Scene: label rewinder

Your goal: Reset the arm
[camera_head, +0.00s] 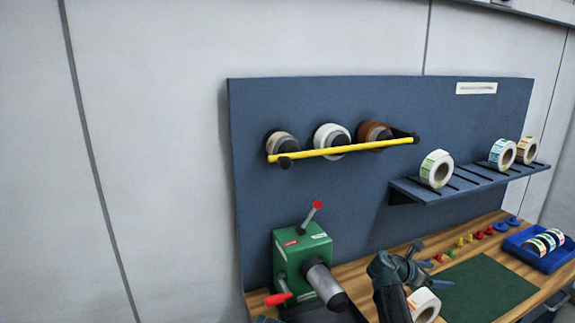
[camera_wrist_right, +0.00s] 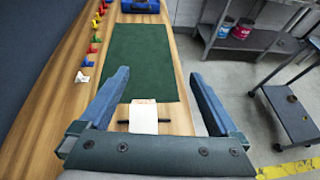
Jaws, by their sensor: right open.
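My right gripper (camera_head: 431,266) is over the wooden bench, its fingers spread apart with nothing between their tips. In the right wrist view the open fingers (camera_wrist_right: 160,80) point toward the green mat. A white label roll (camera_head: 424,303) stands on the bench beside the right arm. It also shows in the right wrist view (camera_wrist_right: 143,117), low between the fingers and apart from both. The green rewinder (camera_head: 302,252) with its grey spindle, red-knobbed lever and red-handled crank stands left of the arm. My left gripper does not show.
A yellow bar (camera_head: 340,150) crosses in front of three rolls on the blue back panel. A shelf (camera_head: 405,187) at right carries three label rolls. Small coloured pieces (camera_head: 469,239) line the bench. A blue tray (camera_head: 516,247) holds several rolls. The green mat (camera_head: 485,291) is bare.

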